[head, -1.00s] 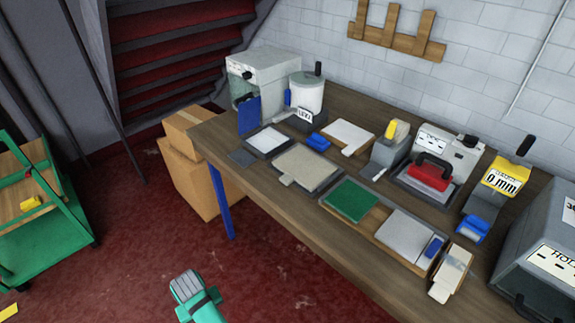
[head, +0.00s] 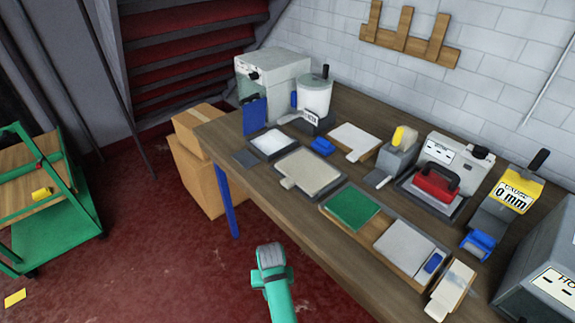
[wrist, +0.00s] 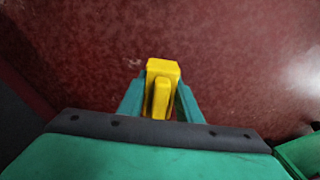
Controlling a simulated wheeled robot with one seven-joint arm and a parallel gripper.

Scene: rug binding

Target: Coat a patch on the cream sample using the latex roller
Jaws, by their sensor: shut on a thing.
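The cream sample (head: 312,170) lies flat on the workbench (head: 265,195), left of the green sample (head: 351,208), with a small tab at its front edge. In the wrist view my gripper (wrist: 162,92) is shut on a yellow block-like piece (wrist: 163,68) with a raised narrow part. I cannot tell whether this piece is the latex roller. It is over the red floor, with no bench or sample in that view. In the head view a teal part of my arm shows in front of the bench, apart from the cream sample; the held piece cannot be made out there.
A grey sample (head: 403,246) and a blue block (head: 322,146) are on the bench. Behind are a white canister (head: 314,97), a tape dispenser (head: 398,152) and a red-handled press (head: 437,184). Cardboard boxes (head: 200,180) and a green cart (head: 60,225) stand left. Floor before the bench is open.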

